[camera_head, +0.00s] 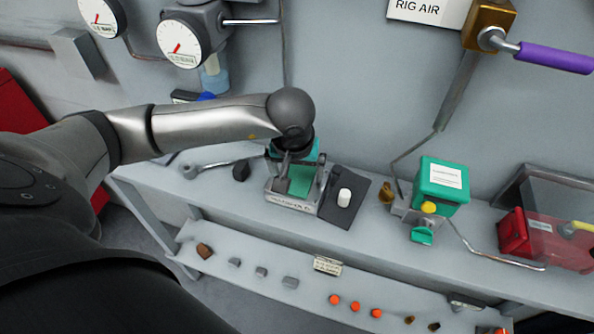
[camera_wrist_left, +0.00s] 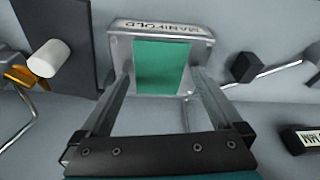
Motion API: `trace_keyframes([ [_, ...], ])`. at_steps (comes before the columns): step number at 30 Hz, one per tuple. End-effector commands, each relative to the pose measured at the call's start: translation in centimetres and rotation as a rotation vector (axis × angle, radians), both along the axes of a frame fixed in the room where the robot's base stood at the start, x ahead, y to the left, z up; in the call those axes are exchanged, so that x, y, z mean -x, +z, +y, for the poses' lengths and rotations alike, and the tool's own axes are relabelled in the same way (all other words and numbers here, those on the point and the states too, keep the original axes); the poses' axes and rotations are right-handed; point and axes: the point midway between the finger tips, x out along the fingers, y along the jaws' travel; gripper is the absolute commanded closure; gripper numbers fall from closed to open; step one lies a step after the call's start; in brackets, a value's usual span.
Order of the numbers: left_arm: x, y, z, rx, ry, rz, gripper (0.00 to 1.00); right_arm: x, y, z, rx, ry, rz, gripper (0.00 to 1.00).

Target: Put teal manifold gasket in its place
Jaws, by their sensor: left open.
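The teal manifold gasket (camera_wrist_left: 158,66) shows as a flat teal rectangle on a grey metal block (camera_wrist_left: 119,47) labelled "MANIFOLD" in the left wrist view. In the head view the teal gasket (camera_head: 300,181) lies on the same block (camera_head: 291,203) on the bench. I cannot tell whether it is fully seated. My left gripper (camera_head: 297,170) is over the block. In the left wrist view its fingers (camera_wrist_left: 158,90) are open, one on each side of the teal face, with nothing clearly held between them. My right gripper is not in view.
A dark mat (camera_head: 351,215) with a white cylinder (camera_head: 344,197) lies just right of the block. A teal actuator box (camera_head: 443,180) stands further right. A wrench (camera_head: 215,166) and a dark cube (camera_head: 241,171) lie left. A lower shelf (camera_head: 225,250) holds small parts.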

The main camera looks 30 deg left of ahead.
Motion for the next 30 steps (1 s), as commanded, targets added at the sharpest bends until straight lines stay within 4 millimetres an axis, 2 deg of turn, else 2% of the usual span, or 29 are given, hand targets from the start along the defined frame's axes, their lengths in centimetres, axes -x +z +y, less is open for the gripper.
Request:
trace_keyframes([
  [5, 0.1, 1.3, -0.1, 0.0, -0.001, -0.004, 0.0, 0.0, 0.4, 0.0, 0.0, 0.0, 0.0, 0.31],
  [15, 1.9, 8.3, -0.9, 0.001, -0.002, -0.005, 0.0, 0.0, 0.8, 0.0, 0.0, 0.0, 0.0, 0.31],
  [19, 2.4, 10.3, -1.2, 0.001, -0.002, -0.004, 0.0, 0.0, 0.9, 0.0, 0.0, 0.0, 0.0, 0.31],
  [24, 2.9, 11.6, -1.3, 0.0, 0.0, -0.001, 0.0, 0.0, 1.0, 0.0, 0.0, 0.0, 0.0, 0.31],
  [30, 3.0, 11.8, -1.3, 0.0, 0.0, 0.0, 0.0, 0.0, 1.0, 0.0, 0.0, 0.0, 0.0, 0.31],
])
